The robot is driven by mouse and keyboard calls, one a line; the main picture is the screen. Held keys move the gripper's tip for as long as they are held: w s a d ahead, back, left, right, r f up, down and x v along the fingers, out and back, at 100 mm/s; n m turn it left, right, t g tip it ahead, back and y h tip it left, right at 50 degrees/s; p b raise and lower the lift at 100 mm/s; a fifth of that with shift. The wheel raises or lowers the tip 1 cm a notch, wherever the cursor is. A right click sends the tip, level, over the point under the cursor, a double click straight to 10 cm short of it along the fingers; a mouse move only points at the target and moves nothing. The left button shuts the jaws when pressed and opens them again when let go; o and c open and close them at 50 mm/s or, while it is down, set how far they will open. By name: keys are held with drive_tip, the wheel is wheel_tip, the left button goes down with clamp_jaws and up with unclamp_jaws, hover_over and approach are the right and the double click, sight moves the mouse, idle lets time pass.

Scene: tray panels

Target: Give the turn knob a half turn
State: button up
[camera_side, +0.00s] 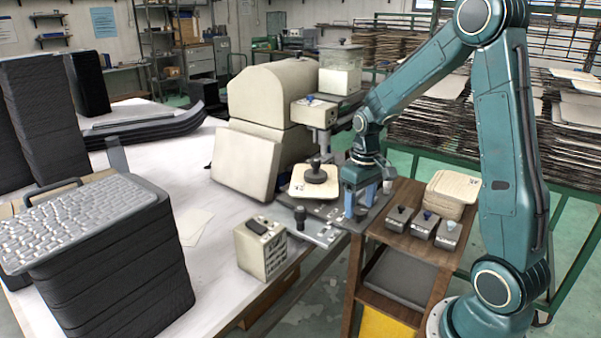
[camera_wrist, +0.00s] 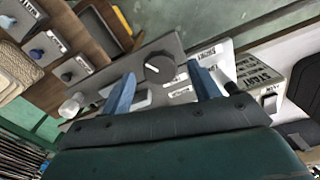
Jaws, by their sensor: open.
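The turn knob (camera_wrist: 160,69) is a dark round knob with a pale pointer line, set on a grey panel (camera_wrist: 150,48) in the wrist view. My gripper (camera_wrist: 163,84) is open, with one blue finger to each side of the knob's line and nothing between them. The knob lies just beyond the fingertips in that picture, and I see no contact. In the side view my gripper (camera_side: 357,198) points down over the panel at the table's edge. The fingers there largely hide the knob, so the height gap cannot be told.
A white knob (camera_wrist: 70,107) and a labelled rocker switch (camera_wrist: 270,101) flank the turn knob. Several small knob boxes (camera_side: 425,224) stand on the wooden cart (camera_side: 379,246). A cream machine (camera_side: 270,95) and a black-topped box (camera_side: 262,250) are to the left.

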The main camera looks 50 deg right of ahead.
drive_tip(key=shift+f, duration=0.65)
drive_tip(key=shift+c, duration=0.2)
drive_tip(key=c, duration=0.9)
drive_tip(key=shift+c, duration=0.2)
drive_tip(key=shift+m, duration=0.4)
drive_tip(key=shift+m, duration=2.6)
drive_tip(key=o, duration=1)
